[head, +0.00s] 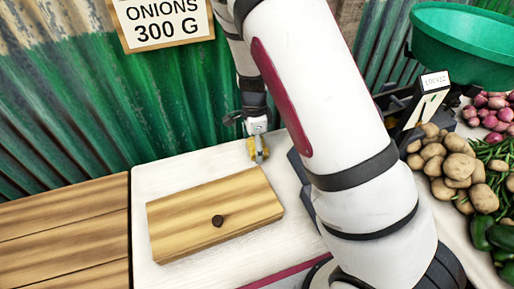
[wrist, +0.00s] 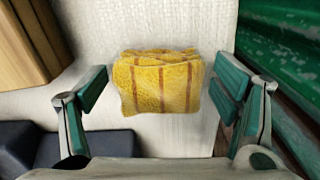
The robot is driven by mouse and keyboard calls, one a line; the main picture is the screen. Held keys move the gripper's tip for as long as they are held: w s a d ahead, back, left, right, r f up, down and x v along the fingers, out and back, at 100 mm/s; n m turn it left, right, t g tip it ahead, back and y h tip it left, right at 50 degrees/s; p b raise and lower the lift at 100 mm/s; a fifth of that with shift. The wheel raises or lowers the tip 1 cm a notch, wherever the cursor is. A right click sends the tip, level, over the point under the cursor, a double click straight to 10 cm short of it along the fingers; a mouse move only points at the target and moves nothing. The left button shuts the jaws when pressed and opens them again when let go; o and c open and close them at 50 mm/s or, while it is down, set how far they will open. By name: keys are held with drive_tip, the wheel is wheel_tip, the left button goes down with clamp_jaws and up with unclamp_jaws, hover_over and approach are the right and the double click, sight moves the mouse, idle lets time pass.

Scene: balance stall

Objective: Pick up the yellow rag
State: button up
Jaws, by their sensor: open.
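The yellow rag (wrist: 160,84) is a folded cloth with thin brown stripes, lying on the white counter top. In the wrist view it sits between the two open fingers of my gripper (wrist: 162,98), with a gap on each side. In the head view the rag (head: 259,149) is a small yellow patch at the back of the counter, near the corrugated wall. My gripper (head: 256,127) is over it there, and partly hides it.
A wooden box with a dark knob (head: 216,221) stands on the white counter (head: 290,252), close in front of the rag. The green corrugated wall (head: 80,110) is close behind. Potatoes (head: 445,165), onions (head: 492,112) and a green scale pan (head: 465,50) are at the right.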

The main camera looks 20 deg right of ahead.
drive_tip(key=c, duration=1.1)
drive_tip(key=shift+c, duration=0.2)
drive_tip(key=shift+r, duration=0.15)
wheel_tip(320, 180, up, 10)
drive_tip(key=shift+f+p, duration=0.1)
drive_tip(key=shift+p, duration=0.95)
drive_tip(key=o, duration=0.5)
drive_tip(key=c, duration=0.5)
